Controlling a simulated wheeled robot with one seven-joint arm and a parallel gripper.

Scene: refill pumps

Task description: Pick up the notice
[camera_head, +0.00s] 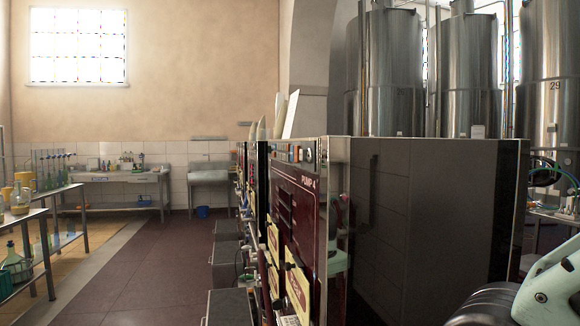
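I cannot tell for certain which thing is the notice. A white upright sheet (291,114) stands tilted on top of the nearest pump cabinet, with a cream one (279,117) behind it. Yellow printed cards also show on the cabinet fronts: one low on the nearest front (297,288) and one farther along (273,243). Their print is too small to read. My gripper is not in view. Only a pale green and black part of my arm shows at the lower right, apart from all of these.
The dark red cabinet marked PUMP 4 (296,205) has a glossy dark side facing me. Steel tanks (390,70) stand behind it. Dark boxes (228,306) line the cabinets' foot. Shelves with bottles (27,212) stand at left. The floor aisle (150,275) between is clear.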

